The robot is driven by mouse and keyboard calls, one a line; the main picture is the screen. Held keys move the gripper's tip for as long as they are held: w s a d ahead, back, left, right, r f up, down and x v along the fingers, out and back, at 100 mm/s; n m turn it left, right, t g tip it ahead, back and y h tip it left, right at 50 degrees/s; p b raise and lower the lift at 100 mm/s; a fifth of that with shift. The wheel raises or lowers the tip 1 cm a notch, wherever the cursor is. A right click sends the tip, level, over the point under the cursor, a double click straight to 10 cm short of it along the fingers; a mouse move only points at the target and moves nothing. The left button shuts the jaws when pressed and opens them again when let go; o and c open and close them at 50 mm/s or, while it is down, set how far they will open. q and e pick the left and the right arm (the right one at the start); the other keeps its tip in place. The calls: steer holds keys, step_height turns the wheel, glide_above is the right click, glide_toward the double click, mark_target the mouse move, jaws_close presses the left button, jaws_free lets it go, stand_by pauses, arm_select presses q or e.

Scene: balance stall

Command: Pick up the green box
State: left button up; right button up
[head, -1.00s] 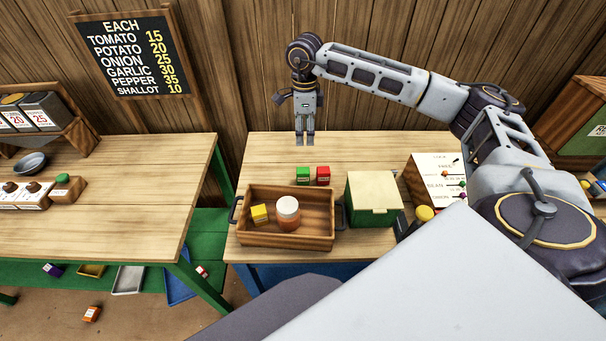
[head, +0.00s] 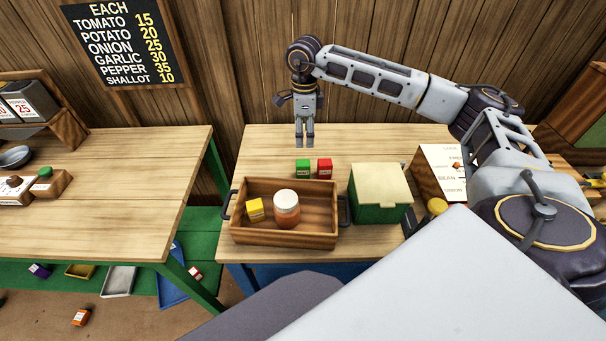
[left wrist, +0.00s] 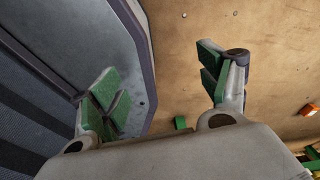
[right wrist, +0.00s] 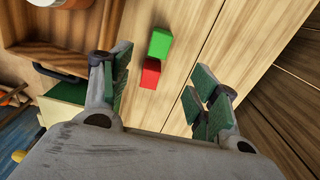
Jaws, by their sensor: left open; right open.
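A small green box (head: 302,167) stands on the right-hand table, behind the wooden tray, with a small red box (head: 324,168) just to its right. In the right wrist view the green box (right wrist: 160,42) and the red box (right wrist: 150,73) lie ahead, seen between the fingers' directions. My right gripper (head: 304,145) is open and empty, above the table and a little behind the boxes; its fingers also show in the right wrist view (right wrist: 165,95). My left gripper (left wrist: 165,85) is open and empty, over the floor beside my own base. It is not in the head view.
A wooden tray (head: 255,238) with dark handles holds a yellow box (head: 255,210) and a jar (head: 286,208). A green box-shaped container with a cream lid (head: 380,185) stands right of the tray. A second table (head: 110,200) is at left, across a gap.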

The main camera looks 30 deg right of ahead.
mark_target(304, 162)
steer(key=shift+f+b, duration=0.35)
steer(key=shift+f, duration=1.2)
step_height(304, 162, down, 6)
steer(key=shift+r, duration=0.25)
steer(key=shift+f, duration=0.6)
arm_select(q)
steer(key=shift+w+a+f, duration=0.35)
steer(key=shift+a+f, duration=0.1)
steer(key=shift+a, duration=0.05)
arm_select(e)
steer(key=shift+f, duration=0.1)
